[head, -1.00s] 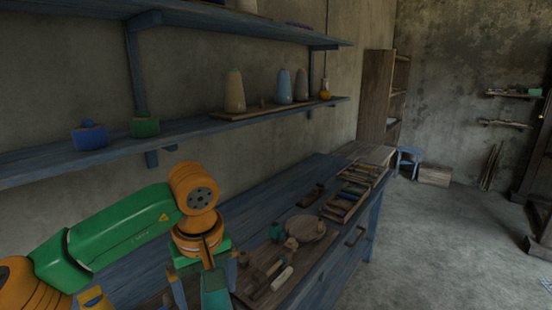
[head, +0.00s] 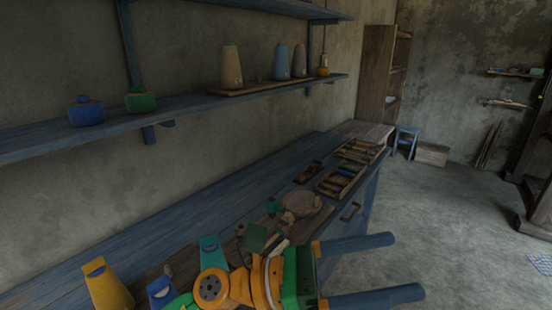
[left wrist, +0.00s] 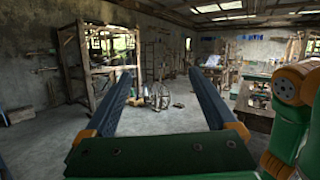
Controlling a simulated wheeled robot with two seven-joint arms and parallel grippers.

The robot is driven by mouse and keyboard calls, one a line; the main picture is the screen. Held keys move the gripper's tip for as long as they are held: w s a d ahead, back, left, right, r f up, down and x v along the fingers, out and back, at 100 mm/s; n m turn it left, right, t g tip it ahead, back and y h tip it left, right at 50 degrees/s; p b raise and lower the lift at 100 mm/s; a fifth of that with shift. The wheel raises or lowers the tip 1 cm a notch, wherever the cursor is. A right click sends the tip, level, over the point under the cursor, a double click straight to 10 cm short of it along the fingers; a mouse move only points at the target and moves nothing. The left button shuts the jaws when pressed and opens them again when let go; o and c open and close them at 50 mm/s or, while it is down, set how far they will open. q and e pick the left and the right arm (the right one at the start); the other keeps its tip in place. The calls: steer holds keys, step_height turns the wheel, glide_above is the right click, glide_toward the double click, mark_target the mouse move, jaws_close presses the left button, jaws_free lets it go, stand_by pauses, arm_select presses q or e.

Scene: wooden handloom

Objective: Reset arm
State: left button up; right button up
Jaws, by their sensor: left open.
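My left gripper (head: 408,265) is at the bottom of the head view, in front of the blue workbench (head: 160,225). Its two dark blue fingers are spread wide, point to the right and hold nothing. The left wrist view shows the same open fingers (left wrist: 160,74) with only the room beyond them. My arm's orange and green wrist covers part of the bench's near end. My right gripper is not identifiable in either view.
The bench holds a round wooden board (head: 303,205) and a tray of colored pieces (head: 341,181). A blue wall shelf (head: 190,113) carries cones and bottles. A blue stool (head: 406,139) stands farther back. Open floor (head: 440,220) lies to the right.

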arm_select(q)
steer(key=w+a+f+n+t+y, duration=0.1)
steer(key=w+a+n+t+y, duration=0.4)
steer(key=n+t, duration=0.7)
steer(key=w+a+f+n+t+y, duration=0.1)
steer(key=w+a+n+t+y, duration=0.2)
steer(key=w+a+n+t, duration=0.95)
steer(key=s+a+f+n+g+y, duration=0.25)
steer(key=f+n+y, duration=0.25)
steer(key=f+n, duration=0.3)
steer(key=s+a+f+n+g+y, duration=0.2)
steer(key=s+f+n+g+y, duration=0.15)
steer(key=f+n+y, duration=0.45)
steer(key=s+a+f+n+g, duration=0.4)
steer(key=s+f+n+g, duration=0.25)
steer(key=s+f, duration=0.4)
steer(key=s+a+f+n+g, duration=0.45)
steer(key=s+f+g, duration=0.35)
steer(key=s, duration=0.4)
step_height(320, 180, down, 18)
steer(key=s, duration=0.2)
steer(key=s+a+f+g, duration=0.1)
steer(key=s+f, duration=0.8)
steer(key=s, duration=0.2)
steer(key=shift+s+g, duration=0.35)
steer(key=shift+g, duration=0.05)
